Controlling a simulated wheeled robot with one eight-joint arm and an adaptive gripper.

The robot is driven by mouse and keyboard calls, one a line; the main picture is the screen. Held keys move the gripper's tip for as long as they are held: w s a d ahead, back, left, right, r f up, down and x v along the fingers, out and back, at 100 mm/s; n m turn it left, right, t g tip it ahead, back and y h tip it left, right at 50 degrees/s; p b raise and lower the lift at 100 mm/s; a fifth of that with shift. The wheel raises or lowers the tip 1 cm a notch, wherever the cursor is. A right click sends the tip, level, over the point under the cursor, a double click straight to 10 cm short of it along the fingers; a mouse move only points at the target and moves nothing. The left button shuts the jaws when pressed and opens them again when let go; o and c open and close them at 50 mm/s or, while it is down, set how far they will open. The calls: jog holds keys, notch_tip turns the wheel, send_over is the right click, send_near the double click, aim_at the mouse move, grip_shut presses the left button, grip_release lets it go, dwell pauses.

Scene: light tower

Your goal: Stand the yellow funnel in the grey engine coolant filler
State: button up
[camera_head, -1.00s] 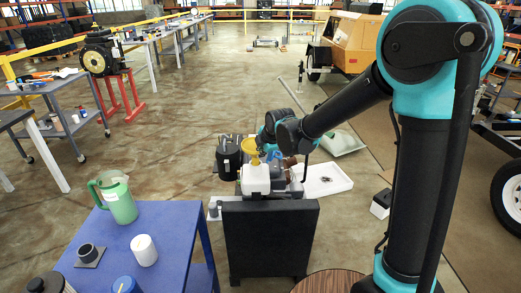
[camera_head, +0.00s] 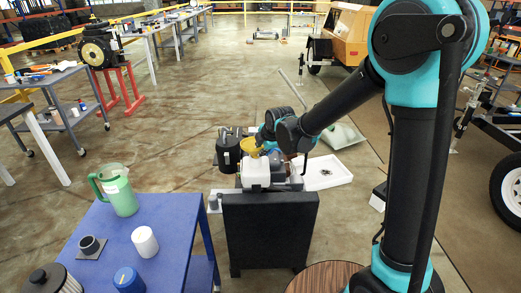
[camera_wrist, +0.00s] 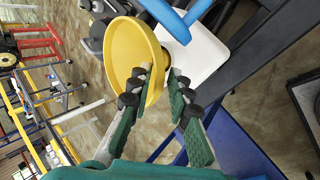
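The yellow funnel (camera_head: 250,147) is at the white engine coolant tank (camera_head: 256,174), over its top in the head view. In the head view my gripper (camera_head: 262,147) is small and partly hidden.
A blue handle-like part (camera_wrist: 192,18) lies close to the funnel. A black panel (camera_head: 268,232) stands in front of the engine. A blue table (camera_head: 180,225) at left holds a green jug (camera_head: 118,190) and a white cylinder (camera_head: 144,241). A white tray (camera_head: 327,172) is at right.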

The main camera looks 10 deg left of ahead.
jog(key=shift+o, duration=0.5)
jog(key=shift+r, duration=0.15)
jog(key=v, duration=1.1)
jog(key=shift+s+r, duration=0.2)
jog(key=shift+r, duration=0.1)
jog(key=shift+d, duration=0.15)
